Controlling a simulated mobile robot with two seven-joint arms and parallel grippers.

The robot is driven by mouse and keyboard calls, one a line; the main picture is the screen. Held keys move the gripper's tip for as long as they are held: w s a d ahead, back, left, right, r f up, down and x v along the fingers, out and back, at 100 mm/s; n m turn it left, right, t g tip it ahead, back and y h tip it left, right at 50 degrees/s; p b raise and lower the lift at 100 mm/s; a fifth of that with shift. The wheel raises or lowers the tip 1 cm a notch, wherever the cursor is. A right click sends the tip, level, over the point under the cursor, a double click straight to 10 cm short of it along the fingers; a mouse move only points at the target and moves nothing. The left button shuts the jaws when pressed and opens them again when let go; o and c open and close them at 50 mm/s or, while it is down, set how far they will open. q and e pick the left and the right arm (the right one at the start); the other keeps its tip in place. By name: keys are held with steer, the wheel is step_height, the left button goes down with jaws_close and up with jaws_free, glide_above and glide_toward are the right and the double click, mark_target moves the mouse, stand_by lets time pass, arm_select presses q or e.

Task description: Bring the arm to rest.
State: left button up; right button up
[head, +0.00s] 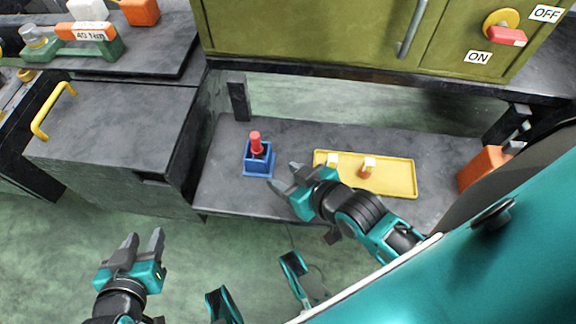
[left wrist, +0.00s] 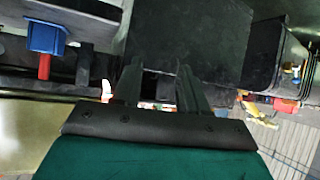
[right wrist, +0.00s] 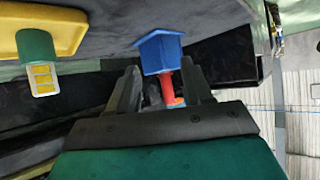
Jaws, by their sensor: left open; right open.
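My left gripper (head: 143,245) is open and empty at the lower left of the head view, in front of the grey cabinet. Its two fingers (left wrist: 160,85) show apart in the left wrist view. My right gripper (head: 282,181) is open and empty, near the low grey shelf. Its fingers (right wrist: 160,85) show apart in the right wrist view, with a blue holder (right wrist: 160,54) and its red handle (right wrist: 167,88) beyond them. In the head view the red handle (head: 256,143) stands upright in the blue holder (head: 259,164), just left of the right gripper and apart from it.
A yellow tray (head: 395,186) with small white-topped pieces lies right of my right gripper. A grey cabinet (head: 110,140) with a yellow handle (head: 50,110) stands left. An olive cabinet (head: 310,30) with a red switch (head: 507,37) is behind. Green floor (head: 215,255) lies open between the grippers.

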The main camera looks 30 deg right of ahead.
steer(key=shift+r+p, duration=0.25)
steer(key=shift+p, duration=0.1)
arm_select(q)
step_height(320, 180, up, 8)
steer(key=s+a+y+p, duration=0.1)
steer(key=a+p, duration=0.2)
steer(key=p, duration=0.8)
steer(key=shift+s+f, duration=0.15)
steer(key=shift+s, duration=0.1)
arm_select(e)
step_height(320, 180, up, 7)
steer(key=s+d+h, duration=0.1)
steer(key=d, duration=0.1)
steer(key=shift+s+d, duration=0.2)
steer(key=shift+d, duration=0.2)
steer(key=shift+r, duration=0.1)
